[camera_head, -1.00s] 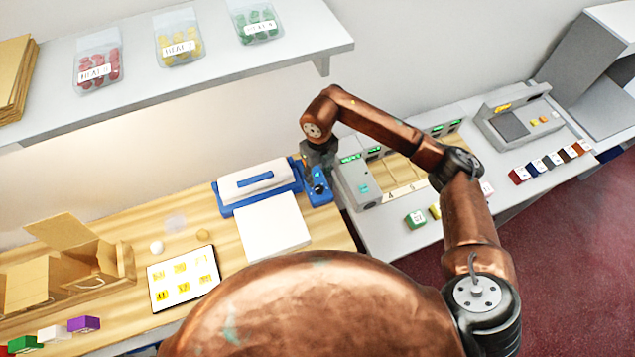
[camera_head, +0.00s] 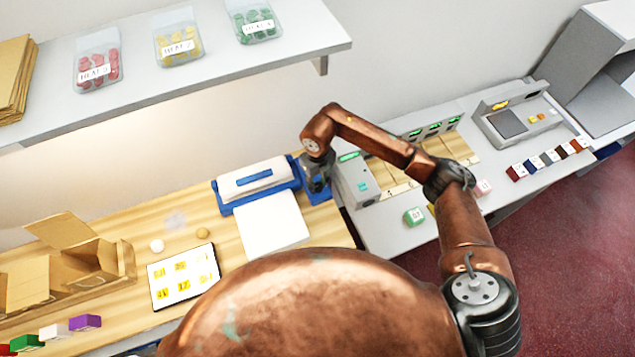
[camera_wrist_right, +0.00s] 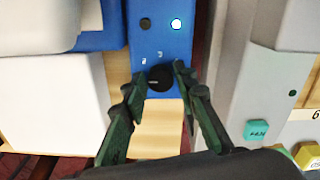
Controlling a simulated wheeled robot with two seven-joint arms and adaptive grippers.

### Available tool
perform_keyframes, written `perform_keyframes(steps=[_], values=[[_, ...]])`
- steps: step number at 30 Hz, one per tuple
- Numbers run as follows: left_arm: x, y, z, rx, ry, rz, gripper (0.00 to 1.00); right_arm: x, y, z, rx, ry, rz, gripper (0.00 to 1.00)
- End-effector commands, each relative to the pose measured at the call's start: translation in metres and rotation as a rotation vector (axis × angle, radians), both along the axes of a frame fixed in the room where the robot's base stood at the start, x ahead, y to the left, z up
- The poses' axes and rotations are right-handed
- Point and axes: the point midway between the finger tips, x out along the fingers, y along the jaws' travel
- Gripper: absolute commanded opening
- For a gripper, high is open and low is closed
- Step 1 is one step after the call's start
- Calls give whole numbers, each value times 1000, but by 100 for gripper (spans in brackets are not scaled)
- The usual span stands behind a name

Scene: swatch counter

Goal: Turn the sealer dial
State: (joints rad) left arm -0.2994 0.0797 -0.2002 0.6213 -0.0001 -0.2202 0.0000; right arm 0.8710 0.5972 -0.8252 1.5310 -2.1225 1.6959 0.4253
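The blue sealer (camera_head: 244,183) with its white top bar stands at the back of the wooden counter. Its blue control panel (camera_wrist_right: 163,20) shows in the right wrist view, with a dark button, a lit white lamp and a black dial (camera_wrist_right: 159,78). My right gripper (camera_wrist_right: 158,82) reaches down over the panel, its two fingers apart with the dial between their tips. I cannot tell if either finger touches the dial. In the head view my right gripper (camera_head: 318,184) hides the dial. My left gripper is not in view.
A white sheet (camera_head: 270,226) lies in front of the sealer. A grey device (camera_head: 356,183) stands close to the panel's right side. A grey shelf (camera_head: 200,75) with bins hangs above. An open cardboard box (camera_head: 100,262) and a card of yellow swatches (camera_head: 184,277) are at left.

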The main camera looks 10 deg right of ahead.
Motion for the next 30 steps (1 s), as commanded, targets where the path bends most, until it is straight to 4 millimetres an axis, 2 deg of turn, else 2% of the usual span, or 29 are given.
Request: perform_keyframes(steps=[11,20,30], values=[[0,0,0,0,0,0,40,0,0,0,0,0,0,0],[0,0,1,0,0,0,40,0,0,1,0,0,-35,0],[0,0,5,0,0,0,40,1,-1,1,0,-1,-250,0]])
